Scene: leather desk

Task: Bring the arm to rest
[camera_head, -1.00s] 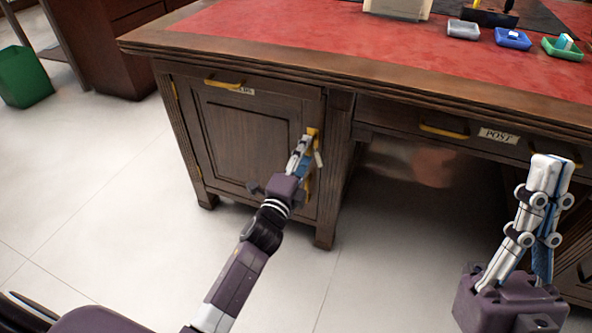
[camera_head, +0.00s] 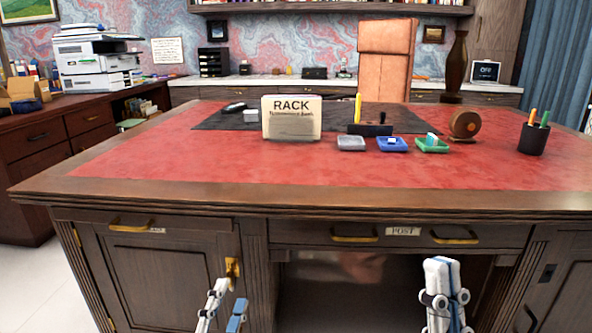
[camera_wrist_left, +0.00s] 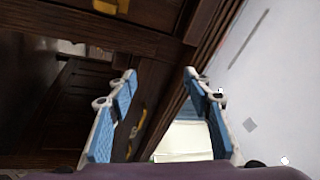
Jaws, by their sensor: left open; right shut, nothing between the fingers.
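My left gripper (camera_head: 228,308) is low in the head view, in front of the left cabinet door (camera_head: 158,275) of the desk. Its fingers are open and empty; in the left wrist view they stand wide apart (camera_wrist_left: 160,76). The door's upright brass handle (camera_head: 233,268) shows just above the fingers, and a yellow handle (camera_wrist_left: 138,122) shows beyond them in the wrist view, apart from them. My right gripper (camera_head: 442,262) points up at lower right, shut and empty, in front of the desk's knee space. Both arms are mostly out of view.
Pale floor (camera_head: 30,285) is clear at lower left.

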